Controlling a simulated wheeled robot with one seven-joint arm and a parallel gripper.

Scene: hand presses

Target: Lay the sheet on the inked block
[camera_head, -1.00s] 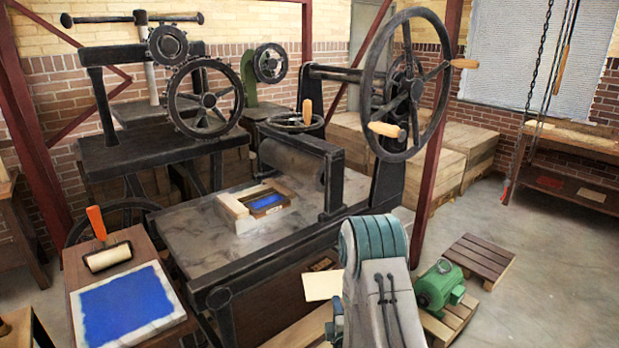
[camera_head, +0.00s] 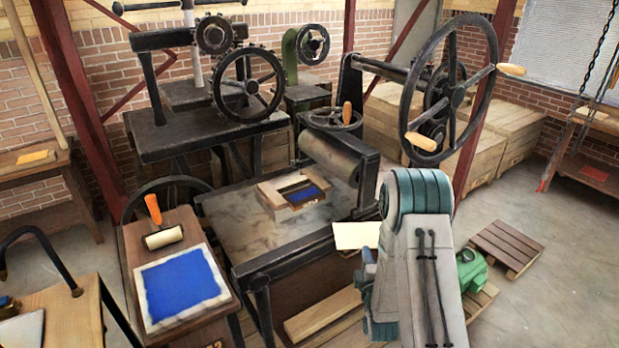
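The inked block (camera_head: 307,194) shows a blue face inside a pale wooden frame (camera_head: 273,200) on the grey bed (camera_head: 235,228) of the middle press, in front of its roller. The cream sheet (camera_head: 357,235) appears flat in front of the bed's right front corner, beside my arm and apart from the block. My gripper's fingers are hidden behind my own arm, so its grip on the sheet does not show directly.
A side table at left holds a blue-inked slab (camera_head: 180,287) and an orange-handled brayer (camera_head: 163,238). The press roller (camera_head: 330,158) and large spoked wheel (camera_head: 440,90) stand behind the bed. A pallet (camera_head: 506,247) and green motor (camera_head: 470,268) are at right.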

